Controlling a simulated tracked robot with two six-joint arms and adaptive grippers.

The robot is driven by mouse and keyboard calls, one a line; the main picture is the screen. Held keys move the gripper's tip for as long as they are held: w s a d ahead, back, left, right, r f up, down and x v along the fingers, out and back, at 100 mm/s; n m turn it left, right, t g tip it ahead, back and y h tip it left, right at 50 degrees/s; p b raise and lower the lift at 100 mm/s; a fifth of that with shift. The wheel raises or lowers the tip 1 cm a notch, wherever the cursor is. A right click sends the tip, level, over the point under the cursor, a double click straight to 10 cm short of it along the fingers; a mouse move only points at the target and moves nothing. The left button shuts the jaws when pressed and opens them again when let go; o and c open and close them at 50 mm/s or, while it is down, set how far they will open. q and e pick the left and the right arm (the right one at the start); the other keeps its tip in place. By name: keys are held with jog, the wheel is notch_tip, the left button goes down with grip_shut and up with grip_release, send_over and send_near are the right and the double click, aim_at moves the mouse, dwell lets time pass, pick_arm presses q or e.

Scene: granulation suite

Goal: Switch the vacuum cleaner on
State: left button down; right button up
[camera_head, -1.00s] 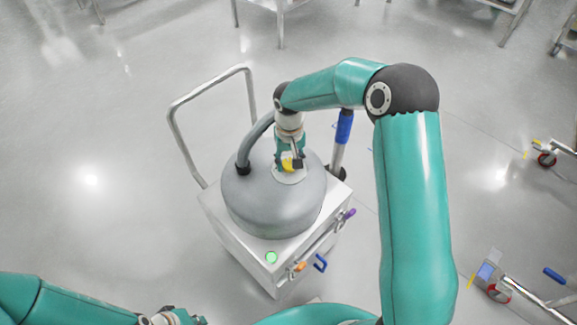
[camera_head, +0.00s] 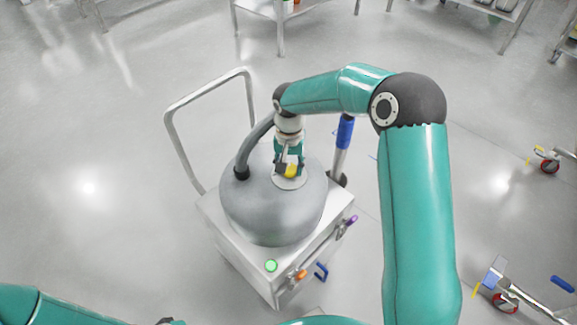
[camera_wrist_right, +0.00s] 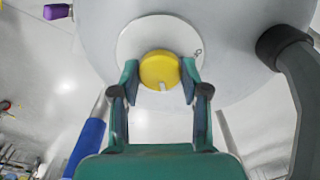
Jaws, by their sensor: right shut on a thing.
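The vacuum cleaner (camera_head: 270,205) is a grey domed drum on a pale square cart with a tall bent handle. A yellow round knob (camera_wrist_right: 159,69) sits on a white disc on top of the drum; it also shows in the head view (camera_head: 291,171). My right gripper (camera_head: 288,168) is over the drum, its fingers closed on either side of the knob; it also shows in the right wrist view (camera_wrist_right: 160,75). A green lamp (camera_head: 271,265) is lit on the cart's front corner.
A grey hose (camera_head: 248,150) rises from the drum beside my right gripper. A blue-gripped wand (camera_head: 345,132) stands behind the drum. Orange, blue and purple handles line the cart's right side. Steel tables stand at the back; wheeled frames are at right. The floor at left is clear.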

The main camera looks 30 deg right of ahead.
aim_at(289, 168)
jog(key=shift+s, duration=0.1)
jog(key=o, duration=1.1)
jog(key=shift+o, duration=0.2)
notch_tip(289, 168, up, 12)
jog(key=shift+f, duration=0.15)
